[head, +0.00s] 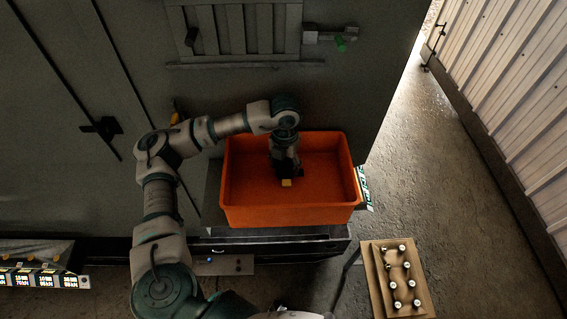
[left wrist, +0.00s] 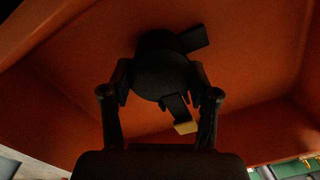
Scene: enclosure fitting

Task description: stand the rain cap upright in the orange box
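The orange box (head: 245,212) stands on a dark ledge against the cabinet. My left gripper (head: 286,176) reaches down inside it, near the middle. In the left wrist view, the dark round rain cap (left wrist: 160,72) sits between the two fingers of the left gripper (left wrist: 160,80), which appear to press on its opposite sides. A dark flap sticks out at its upper right, and an arm with a yellow tip (left wrist: 186,127) points down. My right gripper is not in view.
A wooden board (head: 398,278) with several pale knobs stands at lower right. The box walls rise around my gripper, with open floor inside to its left and right. A grey cabinet with a louvred vent (head: 248,28) is behind the box. Bare ground lies right.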

